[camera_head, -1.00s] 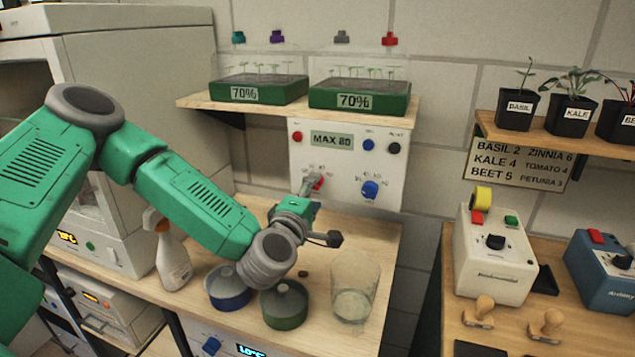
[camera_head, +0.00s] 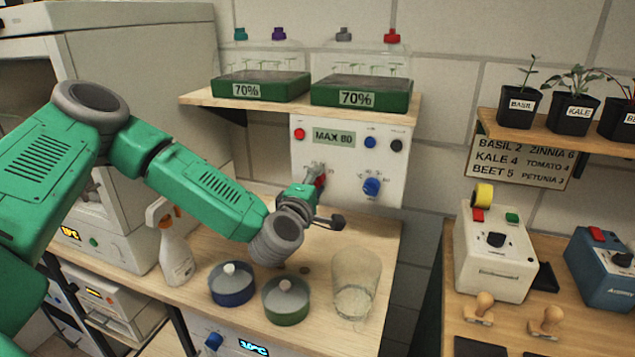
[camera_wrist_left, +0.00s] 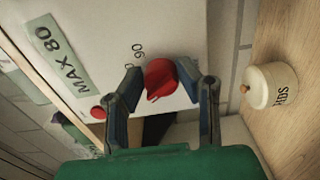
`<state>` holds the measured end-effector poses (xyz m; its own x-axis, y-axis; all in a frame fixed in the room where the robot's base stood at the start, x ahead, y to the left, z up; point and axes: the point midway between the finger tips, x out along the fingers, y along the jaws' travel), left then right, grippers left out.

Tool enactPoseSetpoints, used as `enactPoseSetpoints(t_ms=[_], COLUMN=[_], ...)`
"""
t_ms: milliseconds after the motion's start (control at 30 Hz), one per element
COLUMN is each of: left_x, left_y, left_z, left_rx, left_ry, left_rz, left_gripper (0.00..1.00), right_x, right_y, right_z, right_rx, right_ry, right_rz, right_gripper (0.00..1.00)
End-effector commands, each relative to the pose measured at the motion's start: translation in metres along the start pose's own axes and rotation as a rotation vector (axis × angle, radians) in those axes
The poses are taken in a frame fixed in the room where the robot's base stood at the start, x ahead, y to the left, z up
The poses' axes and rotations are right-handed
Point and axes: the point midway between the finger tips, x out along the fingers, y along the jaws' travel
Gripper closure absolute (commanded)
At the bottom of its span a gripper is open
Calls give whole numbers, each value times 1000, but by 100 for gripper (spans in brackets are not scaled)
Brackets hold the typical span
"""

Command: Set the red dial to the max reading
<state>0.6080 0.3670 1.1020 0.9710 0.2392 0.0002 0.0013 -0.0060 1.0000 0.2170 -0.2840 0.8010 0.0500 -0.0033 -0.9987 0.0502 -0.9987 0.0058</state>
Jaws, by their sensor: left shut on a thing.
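The red dial (camera_head: 322,181) is on the white wall panel (camera_head: 348,158), left of a blue dial (camera_head: 371,187). My left gripper (camera_head: 314,178) is at the red dial and partly covers it in the head view. In the left wrist view the red dial (camera_wrist_left: 160,78) sits between the two fingers of my left gripper (camera_wrist_left: 160,88), which is shut on it. The panel label (camera_head: 333,139) reads "MAX 80". A number that looks like 90 shows beside the dial in the wrist view; the dial's exact reading is unclear. My right gripper is out of view.
Seedling trays (camera_head: 262,88) stand on the shelf above the panel. Below my left arm are a spray bottle (camera_head: 174,252), a blue-based dish (camera_head: 231,288), a green-based dish (camera_head: 286,304) and a clear beaker (camera_head: 355,285). A lidded jar (camera_wrist_left: 270,86) shows in the wrist view.

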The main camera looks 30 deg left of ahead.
Motion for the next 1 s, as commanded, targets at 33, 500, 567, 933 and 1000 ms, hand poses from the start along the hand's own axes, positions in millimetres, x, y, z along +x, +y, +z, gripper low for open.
enactPoseSetpoints(t_ms=[33,500,567,933,1000], left_x=[-1,1,1,2,2], left_y=[0,-2,-2,0,1], left_z=[3,-4,-4,-6,-6], left_rx=[-3,37,61,345,412], left_ry=[-15,0,0,3,5], left_rz=[-3,-3,-2,1,2], left_gripper=[99,99,99,99,99], right_x=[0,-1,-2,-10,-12], right_y=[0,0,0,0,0], right_z=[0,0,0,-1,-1], right_rx=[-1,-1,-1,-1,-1], right_ry=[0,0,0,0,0], right_rz=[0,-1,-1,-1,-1], right_gripper=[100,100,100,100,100])
